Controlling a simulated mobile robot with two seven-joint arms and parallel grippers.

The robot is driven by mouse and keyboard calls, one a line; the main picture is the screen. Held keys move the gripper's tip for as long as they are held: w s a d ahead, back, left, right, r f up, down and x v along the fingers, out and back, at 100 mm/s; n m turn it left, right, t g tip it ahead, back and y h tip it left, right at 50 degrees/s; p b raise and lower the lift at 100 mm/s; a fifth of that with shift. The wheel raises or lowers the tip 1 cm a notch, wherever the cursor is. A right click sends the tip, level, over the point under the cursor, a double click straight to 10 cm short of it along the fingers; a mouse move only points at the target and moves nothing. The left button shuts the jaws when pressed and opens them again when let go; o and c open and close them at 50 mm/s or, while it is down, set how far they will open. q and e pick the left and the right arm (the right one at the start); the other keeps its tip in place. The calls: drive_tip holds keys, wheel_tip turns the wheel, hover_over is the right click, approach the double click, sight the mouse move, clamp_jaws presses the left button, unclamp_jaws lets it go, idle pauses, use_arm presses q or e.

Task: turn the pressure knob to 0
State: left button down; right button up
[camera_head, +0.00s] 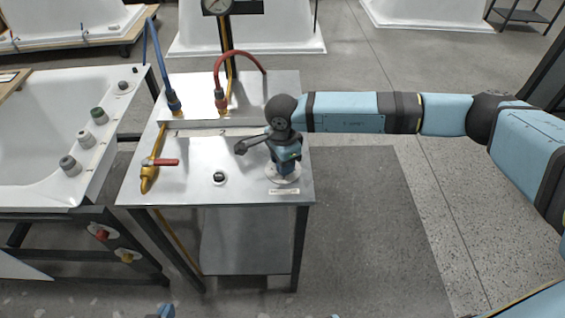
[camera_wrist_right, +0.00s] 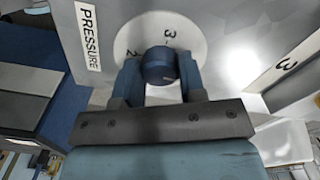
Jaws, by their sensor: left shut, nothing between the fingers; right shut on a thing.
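The pressure knob (camera_wrist_right: 158,64) is a dark blue cylinder on a white round dial. In the right wrist view, the numerals 2 and 3 show on the dial (camera_wrist_right: 192,32), beside a PRESSURE label (camera_wrist_right: 88,36). My right gripper (camera_wrist_right: 158,78) has a finger on each side of the knob and is shut on it. In the head view, my right gripper (camera_head: 287,168) points down at the dial at the bench's right front, hiding the knob. The 0 mark and the knob's setting cannot be made out. Only a blue tip of my left gripper (camera_head: 166,312) shows at the bottom edge, away from the bench.
The metal bench (camera_head: 200,185) also carries a brass valve with a red handle (camera_head: 163,162), a small black round fitting (camera_head: 219,177), and blue (camera_head: 160,60) and red (camera_head: 232,54) hoses. A gauge (camera_head: 216,6) stands behind. A white tub (camera_head: 45,110) is left. Floor lies open at right.

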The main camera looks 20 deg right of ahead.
idle(0.3)
drive_tip(key=o, duration=0.9)
wheel_tip(320, 180, up, 14)
drive_tip(key=shift+f+b, duration=0.1)
drive_tip(key=shift+b, duration=0.2)
